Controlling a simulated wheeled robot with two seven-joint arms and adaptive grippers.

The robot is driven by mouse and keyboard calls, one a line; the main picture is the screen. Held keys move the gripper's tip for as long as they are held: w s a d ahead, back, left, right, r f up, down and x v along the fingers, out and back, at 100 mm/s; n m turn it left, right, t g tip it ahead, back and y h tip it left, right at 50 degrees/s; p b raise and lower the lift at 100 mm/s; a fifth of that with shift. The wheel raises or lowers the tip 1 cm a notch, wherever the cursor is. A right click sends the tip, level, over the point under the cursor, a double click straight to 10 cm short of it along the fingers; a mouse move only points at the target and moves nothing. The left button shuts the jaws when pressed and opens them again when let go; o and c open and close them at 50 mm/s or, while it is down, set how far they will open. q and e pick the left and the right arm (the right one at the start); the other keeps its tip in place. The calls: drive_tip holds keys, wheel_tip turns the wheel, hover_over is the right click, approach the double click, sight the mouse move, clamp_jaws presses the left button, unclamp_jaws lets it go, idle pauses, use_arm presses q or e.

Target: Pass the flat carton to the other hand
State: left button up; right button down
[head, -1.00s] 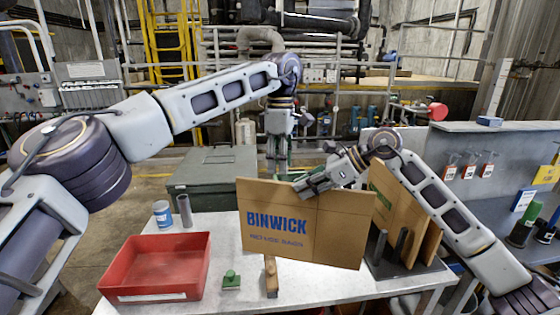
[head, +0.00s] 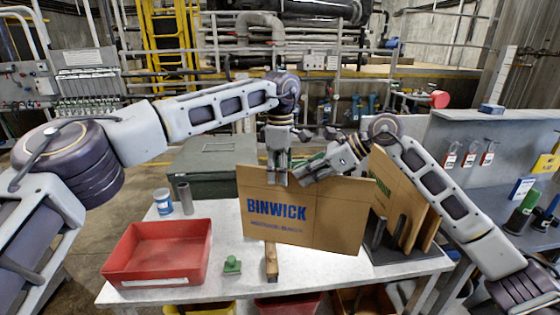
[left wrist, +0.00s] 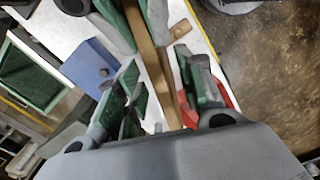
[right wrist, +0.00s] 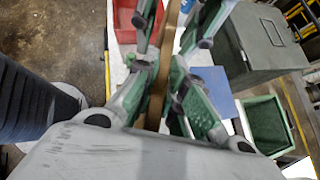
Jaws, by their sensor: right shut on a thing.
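The flat carton (head: 305,220), brown with blue BINWICK lettering, is held upright above the front of the table. My right gripper (head: 300,176) is shut on its top edge, right of the middle; the right wrist view shows the carton edge (right wrist: 168,50) between its fingers. My left gripper (head: 277,180) points down over the top edge, left of the right gripper and close to it. In the left wrist view the carton edge (left wrist: 163,75) runs between the left fingers (left wrist: 160,90), which stand apart with gaps beside the board.
On the white table (head: 215,262) are a red tray (head: 160,277), a blue-white can (head: 163,202), a grey tube (head: 185,198), a green-handled stamp (head: 232,265) and a wooden-handled brush (head: 271,264). More cardboard stands in a rack (head: 405,210) at right. A green chest (head: 208,175) is behind.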

use_arm(q)
drive_tip(key=shift+f, duration=2.4)
clamp_jaws()
use_arm(e)
drive_tip(key=c, duration=1.4)
unclamp_jaws()
wheel_tip(320, 180, up, 7)
hover_over(343, 177)
drive_tip(key=shift+w+d+r, duration=0.1)
drive_tip(key=shift+w, duration=0.1)
drive_tip(key=shift+s, duration=0.1)
